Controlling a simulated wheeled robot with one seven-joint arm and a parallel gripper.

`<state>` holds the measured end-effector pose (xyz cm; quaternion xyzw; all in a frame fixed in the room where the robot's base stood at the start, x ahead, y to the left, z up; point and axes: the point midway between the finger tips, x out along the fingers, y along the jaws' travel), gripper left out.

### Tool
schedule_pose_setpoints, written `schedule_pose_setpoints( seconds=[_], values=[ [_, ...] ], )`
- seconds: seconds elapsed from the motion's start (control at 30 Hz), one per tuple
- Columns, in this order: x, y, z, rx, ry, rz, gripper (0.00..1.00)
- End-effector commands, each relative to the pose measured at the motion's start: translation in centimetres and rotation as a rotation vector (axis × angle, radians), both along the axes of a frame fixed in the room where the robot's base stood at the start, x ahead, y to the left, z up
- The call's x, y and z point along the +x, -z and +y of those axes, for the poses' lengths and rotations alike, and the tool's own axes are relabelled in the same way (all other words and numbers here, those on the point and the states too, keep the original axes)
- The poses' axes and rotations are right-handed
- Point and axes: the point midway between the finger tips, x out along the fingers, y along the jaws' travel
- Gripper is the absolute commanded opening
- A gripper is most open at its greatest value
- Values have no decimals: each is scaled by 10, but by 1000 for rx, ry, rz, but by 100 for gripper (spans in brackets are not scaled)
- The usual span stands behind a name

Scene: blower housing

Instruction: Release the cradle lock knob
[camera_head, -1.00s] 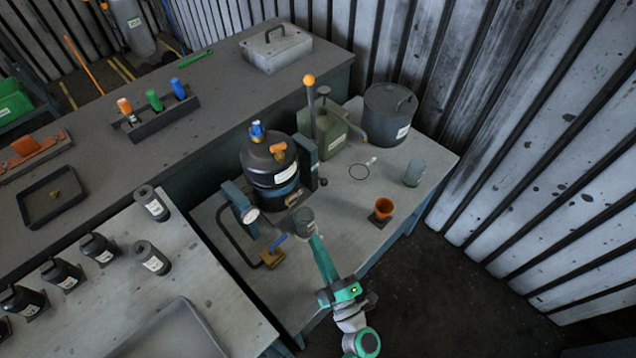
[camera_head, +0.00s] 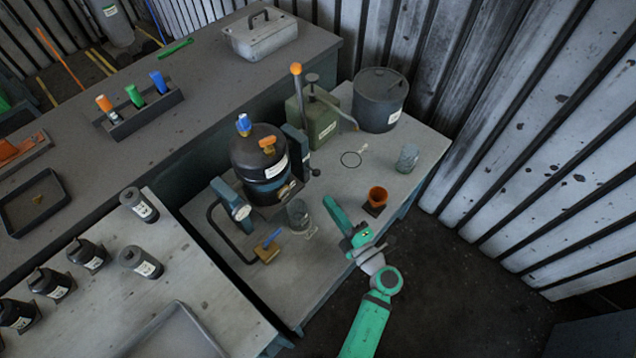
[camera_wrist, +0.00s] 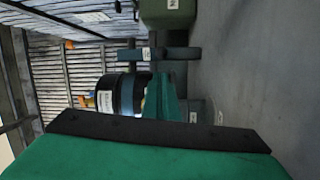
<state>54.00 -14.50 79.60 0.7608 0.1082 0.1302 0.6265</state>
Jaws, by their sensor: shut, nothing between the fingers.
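The black blower housing (camera_head: 258,150) stands upright in a blue-grey cradle, with a blue-topped fitting and an orange knob on its top. The cradle's uprights show at the front left (camera_head: 231,203) and right (camera_head: 296,148). A small black knob (camera_head: 315,172) sticks out from the right upright. My green gripper (camera_head: 331,200) is shut and empty, in front of and below that knob in the picture, apart from it. In the wrist view, the shut fingers (camera_wrist: 164,95) point toward the housing (camera_wrist: 126,97) and an upright (camera_wrist: 148,54). I cannot make out the knob clearly there.
A blue-handled block (camera_head: 267,247) is at the front. Behind are a green hand pump (camera_head: 318,118) and a grey canister (camera_head: 380,100).

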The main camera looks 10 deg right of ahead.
Motion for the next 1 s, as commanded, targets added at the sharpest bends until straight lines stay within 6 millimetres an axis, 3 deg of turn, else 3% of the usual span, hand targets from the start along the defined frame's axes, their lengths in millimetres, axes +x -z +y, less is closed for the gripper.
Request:
schedule_pose_setpoints(
  seconds=[0.17, 0.6, 1.0],
  values=[
    [14, -1, 4, 0, 0, -1, 0],
    [78, -6, 20, -1, 11, -1, 0],
    [93, -7, 28, 0, 7, -1, 0]
  ],
)
